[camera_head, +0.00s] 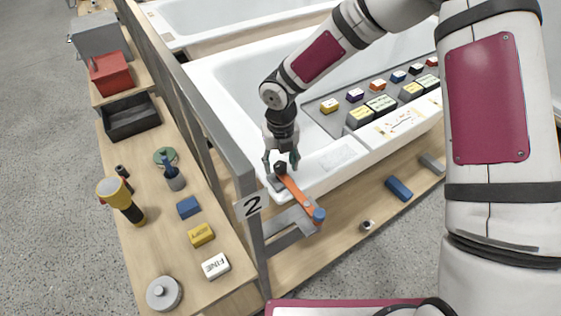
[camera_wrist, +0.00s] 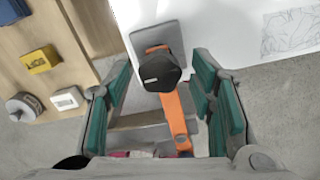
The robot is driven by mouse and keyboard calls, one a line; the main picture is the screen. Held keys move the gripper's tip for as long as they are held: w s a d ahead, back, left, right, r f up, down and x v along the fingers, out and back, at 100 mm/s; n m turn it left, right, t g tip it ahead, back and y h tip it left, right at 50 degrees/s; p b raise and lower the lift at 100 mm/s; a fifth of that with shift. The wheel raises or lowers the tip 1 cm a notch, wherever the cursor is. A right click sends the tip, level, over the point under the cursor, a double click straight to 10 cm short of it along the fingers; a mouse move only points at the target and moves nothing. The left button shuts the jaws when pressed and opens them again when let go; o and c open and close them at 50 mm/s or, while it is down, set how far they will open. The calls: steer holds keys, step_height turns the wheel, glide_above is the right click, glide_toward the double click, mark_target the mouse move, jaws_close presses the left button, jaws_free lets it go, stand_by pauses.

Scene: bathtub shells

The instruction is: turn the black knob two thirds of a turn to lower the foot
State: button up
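The black knob (camera_head: 281,168) sits on a grey plate at the near left corner of the white bathtub shell (camera_head: 318,178). In the wrist view the knob (camera_wrist: 160,68) has a faceted dark top. An orange bar (camera_head: 297,192) runs from under the knob to a blue cap (camera_head: 319,215). My gripper (camera_head: 281,161) points down over the knob. In the wrist view its green-padded fingers (camera_wrist: 163,105) are spread wide, one on each side of the orange bar, with visible gaps to the knob. The gripper is open and empty. I cannot make out the foot.
A grey post with a "2" plate (camera_head: 251,206) stands close left of the knob. A wooden side bench (camera_head: 150,235) holds a flashlight (camera_head: 121,198), blocks and a black tray (camera_head: 130,117). A blue block (camera_head: 398,188) lies on the lower board.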

steer(key=c, duration=1)
